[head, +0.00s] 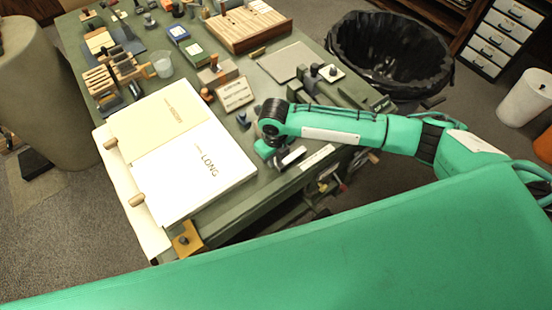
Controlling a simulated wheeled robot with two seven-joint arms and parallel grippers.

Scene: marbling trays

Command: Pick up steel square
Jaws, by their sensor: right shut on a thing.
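My right arm comes in from the right, and its gripper (281,160) is low over the front right part of the green table, just right of the paper marked LONG. It is shut on a small silvery piece, which I take to be the steel square (293,157). The hand and wrist hide much of that piece, so its full shape and whether it touches the table cannot be told. My left gripper is not in view.
The large paper stack (215,175) covers the table's front left. A wooden rack (240,27), a clear cup (162,65), a small sign (235,94) and a grey plate (286,62) stand farther back. A black-lined bin (390,50) is beyond the right edge.

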